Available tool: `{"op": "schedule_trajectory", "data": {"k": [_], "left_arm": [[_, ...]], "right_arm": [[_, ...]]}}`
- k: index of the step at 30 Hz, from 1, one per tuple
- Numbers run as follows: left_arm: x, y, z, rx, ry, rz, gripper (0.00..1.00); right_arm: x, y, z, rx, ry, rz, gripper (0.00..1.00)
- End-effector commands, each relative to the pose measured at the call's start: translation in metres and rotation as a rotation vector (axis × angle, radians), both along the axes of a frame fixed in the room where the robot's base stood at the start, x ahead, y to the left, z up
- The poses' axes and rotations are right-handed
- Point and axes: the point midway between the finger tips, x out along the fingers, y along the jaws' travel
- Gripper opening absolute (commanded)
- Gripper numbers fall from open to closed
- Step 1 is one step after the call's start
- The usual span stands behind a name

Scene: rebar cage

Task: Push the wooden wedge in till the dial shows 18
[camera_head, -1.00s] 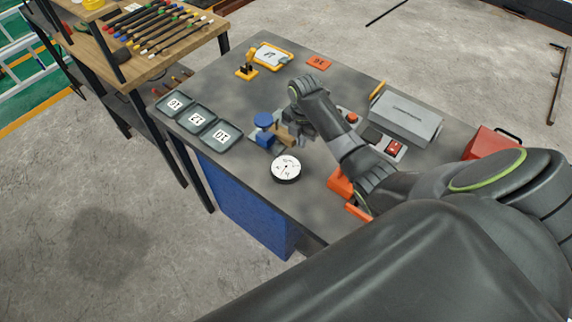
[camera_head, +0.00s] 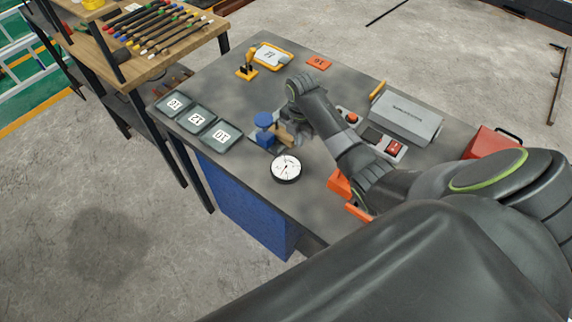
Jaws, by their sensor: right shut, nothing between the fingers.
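The tan wooden wedge (camera_head: 284,136) lies beside a blue clamp-like fixture (camera_head: 264,131) on the grey table. The round white dial (camera_head: 286,168) sits just in front of them; its needle and figures are too small to read. My right gripper (camera_head: 292,131) is shut and empty at the right end of the wedge. The wrist partly hides its fingers, and I cannot tell whether they touch the wedge. My left gripper is not in view.
Three dark trays with number cards (camera_head: 221,134) line the left table edge. A yellow-framed tablet (camera_head: 272,55) and an orange card (camera_head: 318,62) lie at the back. A grey box (camera_head: 406,117), switch panel (camera_head: 394,147) and red box (camera_head: 490,143) stand right of my arm.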

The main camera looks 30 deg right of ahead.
Motion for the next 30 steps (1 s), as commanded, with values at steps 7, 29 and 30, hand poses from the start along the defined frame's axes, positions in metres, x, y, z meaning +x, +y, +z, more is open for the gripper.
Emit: {"op": "schedule_trajectory", "data": {"k": [7,29,30], "left_arm": [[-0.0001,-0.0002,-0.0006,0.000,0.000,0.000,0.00],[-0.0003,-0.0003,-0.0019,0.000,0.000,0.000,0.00],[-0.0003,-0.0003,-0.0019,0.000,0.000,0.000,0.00]], "right_arm": [[0.0021,0.0009,0.0000,0.000,0.000,0.000,0.00],[0.0068,0.0026,0.0004,0.001,-0.002,0.001,0.00],[0.0071,0.0027,0.0004,0.001,-0.002,0.001,0.00]]}}
